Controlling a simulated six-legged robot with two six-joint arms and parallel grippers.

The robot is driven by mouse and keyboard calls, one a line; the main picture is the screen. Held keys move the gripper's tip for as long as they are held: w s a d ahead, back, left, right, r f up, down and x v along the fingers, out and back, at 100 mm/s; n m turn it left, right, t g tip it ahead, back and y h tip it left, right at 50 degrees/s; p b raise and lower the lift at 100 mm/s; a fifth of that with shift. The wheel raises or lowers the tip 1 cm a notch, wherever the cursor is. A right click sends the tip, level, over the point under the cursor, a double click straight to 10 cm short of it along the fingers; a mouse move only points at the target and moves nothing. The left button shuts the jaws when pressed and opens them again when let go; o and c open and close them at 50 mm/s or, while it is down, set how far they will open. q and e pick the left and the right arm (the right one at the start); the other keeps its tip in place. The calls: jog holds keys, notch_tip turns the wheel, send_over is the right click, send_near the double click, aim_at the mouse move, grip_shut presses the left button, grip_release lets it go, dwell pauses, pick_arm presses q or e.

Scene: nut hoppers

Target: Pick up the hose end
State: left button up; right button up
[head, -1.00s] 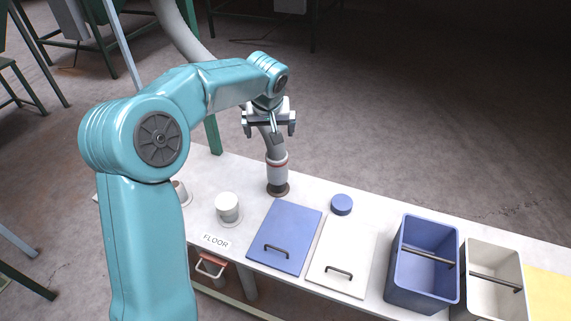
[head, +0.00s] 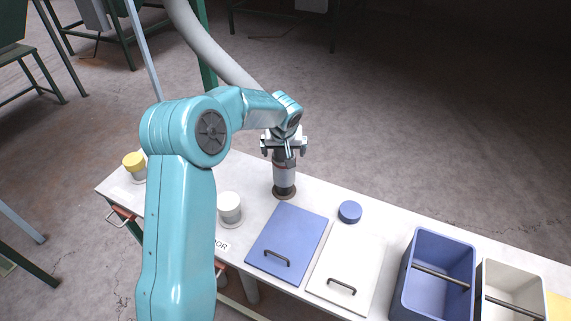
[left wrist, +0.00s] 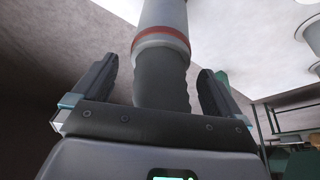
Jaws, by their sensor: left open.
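My right gripper is not in view.
The grey hose (head: 205,45) comes down from the upper left behind my arm. A white cap (head: 229,205), a yellow cap (head: 134,161) and a blue cap (head: 350,211) stand on the table (head: 395,208). Blue (head: 288,237) and white (head: 347,262) lids and open bins (head: 440,285) lie to the right.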

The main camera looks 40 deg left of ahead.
aim_at(283, 156)
pick_arm(q)
jog(key=shift+s+a+f, duration=0.15)
jog(key=shift+a+f, duration=0.05)
jog(key=shift+f, duration=0.05)
jog(key=shift+a+f, duration=0.1)
jog(key=shift+f, duration=0.2)
jog(key=x, duration=0.1)
jog(key=p+x, duration=0.2)
jog(key=x, duration=0.1)
jog(key=shift+w+d+f, duration=0.1)
jog(key=shift+w+d, duration=0.15)
jog(key=shift+d, duration=0.05)
jog(key=shift+a+f, duration=0.15)
jog(key=shift+f, duration=0.1)
jog(key=c, duration=1.1)
jog(key=shift+c, duration=0.2)
